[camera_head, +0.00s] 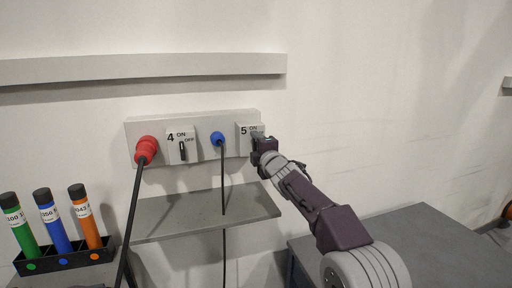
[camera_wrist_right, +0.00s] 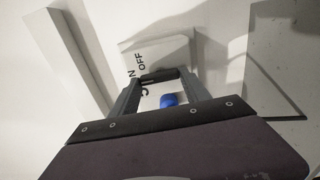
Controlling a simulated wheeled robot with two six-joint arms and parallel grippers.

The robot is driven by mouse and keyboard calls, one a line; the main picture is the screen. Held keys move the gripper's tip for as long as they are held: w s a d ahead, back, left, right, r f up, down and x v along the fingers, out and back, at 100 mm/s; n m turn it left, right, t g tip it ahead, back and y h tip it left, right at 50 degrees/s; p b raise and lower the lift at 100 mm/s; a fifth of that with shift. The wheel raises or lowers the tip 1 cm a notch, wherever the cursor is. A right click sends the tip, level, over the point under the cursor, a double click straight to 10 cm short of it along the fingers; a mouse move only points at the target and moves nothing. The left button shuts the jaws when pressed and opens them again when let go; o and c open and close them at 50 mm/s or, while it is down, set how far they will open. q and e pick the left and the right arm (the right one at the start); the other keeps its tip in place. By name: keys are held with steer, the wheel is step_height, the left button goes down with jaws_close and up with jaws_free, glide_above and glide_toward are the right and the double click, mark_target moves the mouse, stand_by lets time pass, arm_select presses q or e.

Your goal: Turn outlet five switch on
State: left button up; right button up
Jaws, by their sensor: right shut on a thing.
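The outlet five switch plate (camera_head: 245,130) is a pale box marked 5 and ON at the right end of the wall panel. In the right wrist view the plate (camera_wrist_right: 172,51) shows its ON and OFF lettering. My right gripper (camera_head: 258,143) is at the plate and hides the switch handle in the head view. In the right wrist view its fingertips are shut on the dark switch handle (camera_wrist_right: 158,74). The handle's exact angle is hard to tell.
A blue plug (camera_head: 217,139) with a hanging cable sits left of outlet five. The outlet four switch (camera_head: 182,149) and a red plug (camera_head: 146,147) are further left. A grey shelf (camera_head: 190,217) juts out below. A rack (camera_head: 65,259) holds three coloured tubes.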

steer(key=o, duration=1.4)
steer(key=shift+s+f+b, duration=0.1)
steer(key=shift+s+b, duration=0.1)
steer(key=shift+b, duration=0.15)
steer(key=b+v, duration=0.4)
steer(key=v, duration=0.4)
steer(key=shift+s+d, duration=0.15)
steer(key=shift+s, duration=0.1)
